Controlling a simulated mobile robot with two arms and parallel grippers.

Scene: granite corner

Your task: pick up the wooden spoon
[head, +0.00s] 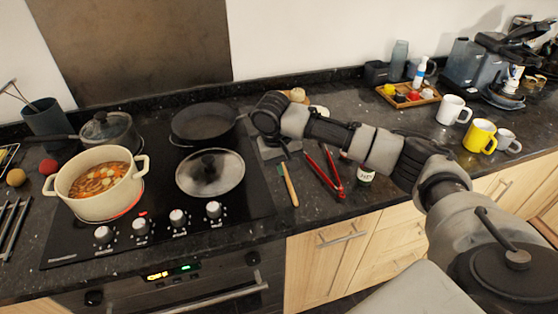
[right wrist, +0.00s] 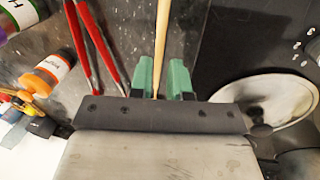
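The wooden spoon (head: 291,190) lies on the dark granite counter just right of the hob, and only part of its pale handle shows in the head view. In the right wrist view the spoon's handle (right wrist: 162,35) runs down between the two green fingers. My right gripper (head: 281,166) points down over the spoon. In the right wrist view the right gripper (right wrist: 161,78) is open, with one finger on each side of the handle and a small gap visible. The spoon's far end is hidden under the gripper. My left gripper is not in view.
Red tongs (head: 325,172) lie close to the right of the spoon, with a small jar (head: 365,174) beyond. A glass lid (head: 210,173) is on the hob to the left. A soup pot (head: 100,184) stands on a glowing ring. Mugs (head: 453,109) stand further right.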

